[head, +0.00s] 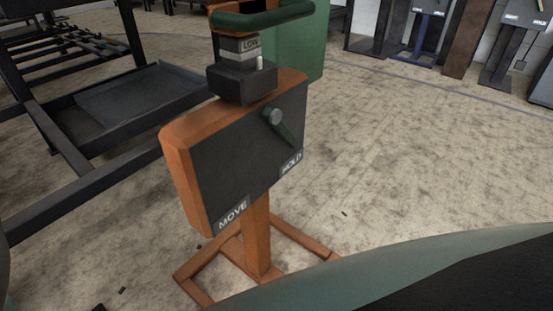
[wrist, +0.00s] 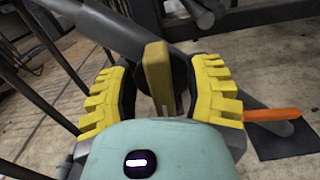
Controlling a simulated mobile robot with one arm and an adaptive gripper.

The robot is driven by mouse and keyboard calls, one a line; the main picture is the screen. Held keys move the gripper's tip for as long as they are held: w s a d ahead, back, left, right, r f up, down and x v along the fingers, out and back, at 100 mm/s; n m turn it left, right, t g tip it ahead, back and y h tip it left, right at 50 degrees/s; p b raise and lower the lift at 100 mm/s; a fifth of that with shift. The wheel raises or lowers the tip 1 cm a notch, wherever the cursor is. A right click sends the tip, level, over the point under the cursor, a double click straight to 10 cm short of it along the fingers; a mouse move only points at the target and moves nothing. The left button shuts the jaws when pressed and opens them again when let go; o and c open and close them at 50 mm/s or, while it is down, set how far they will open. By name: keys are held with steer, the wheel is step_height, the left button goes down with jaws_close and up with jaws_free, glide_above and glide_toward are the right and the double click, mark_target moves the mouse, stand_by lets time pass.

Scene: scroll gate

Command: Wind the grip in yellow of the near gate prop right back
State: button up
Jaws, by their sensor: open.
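In the wrist view a yellow-ochre grip (wrist: 156,70) stands roughly upright in front of a dark round part and a grey bar. My gripper (wrist: 163,66) is open, with one yellow-padded finger on each side of the grip. Gaps show between the grip and both fingers. The grip's lower end is partly hidden by my gripper's body. In the head view neither the yellow grip nor my gripper's fingers can be made out.
Dark frames (head: 75,165) are at left. Open floor (head: 400,150) lies right. An orange bar (wrist: 272,114) is beside my right finger.

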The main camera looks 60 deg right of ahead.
steer(key=shift+o, duration=0.4)
jaws_close()
